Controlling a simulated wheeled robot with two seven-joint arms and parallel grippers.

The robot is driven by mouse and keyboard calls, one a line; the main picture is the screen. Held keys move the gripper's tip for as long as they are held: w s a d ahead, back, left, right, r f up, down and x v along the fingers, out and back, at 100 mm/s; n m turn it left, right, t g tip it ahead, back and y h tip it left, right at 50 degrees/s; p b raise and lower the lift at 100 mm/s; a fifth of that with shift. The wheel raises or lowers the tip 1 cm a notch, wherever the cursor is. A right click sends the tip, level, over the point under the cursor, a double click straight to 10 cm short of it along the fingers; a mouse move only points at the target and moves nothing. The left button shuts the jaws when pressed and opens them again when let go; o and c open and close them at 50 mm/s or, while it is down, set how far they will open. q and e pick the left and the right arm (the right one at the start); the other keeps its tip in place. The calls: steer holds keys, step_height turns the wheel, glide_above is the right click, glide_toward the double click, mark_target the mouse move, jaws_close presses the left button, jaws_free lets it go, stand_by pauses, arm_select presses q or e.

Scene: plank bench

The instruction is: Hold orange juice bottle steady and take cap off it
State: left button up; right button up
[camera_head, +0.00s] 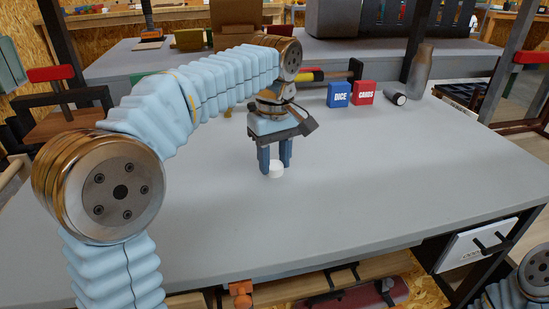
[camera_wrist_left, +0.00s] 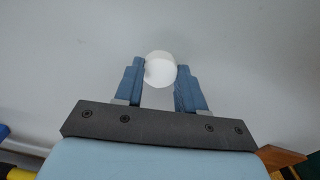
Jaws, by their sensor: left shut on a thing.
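My left gripper (camera_head: 275,168) points down over the middle of the grey bench, shut on a small white round cap (camera_head: 277,170). In the left wrist view the cap (camera_wrist_left: 160,69) sits between the tips of the left gripper (camera_wrist_left: 160,85), its pale round face showing. The cap is low, close to the bench top; I cannot tell whether it touches it. A greyish bottle (camera_head: 418,72) stands upright at the back right, well apart from the left gripper. No orange juice shows in it, so I cannot tell if it is the juice bottle. My right gripper is out of view.
A blue DICE box (camera_head: 339,95), a red CARDS box (camera_head: 363,93) and a dark cylinder with a white end (camera_head: 396,97) are along the back right. The front and right of the bench (camera_head: 400,180) are clear.

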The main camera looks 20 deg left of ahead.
arm_select(q)
steer(key=shift+f, duration=0.2)
steer(key=o, duration=1.2)
steer(key=shift+r, duration=0.1)
steer(key=shift+c, duration=0.2)
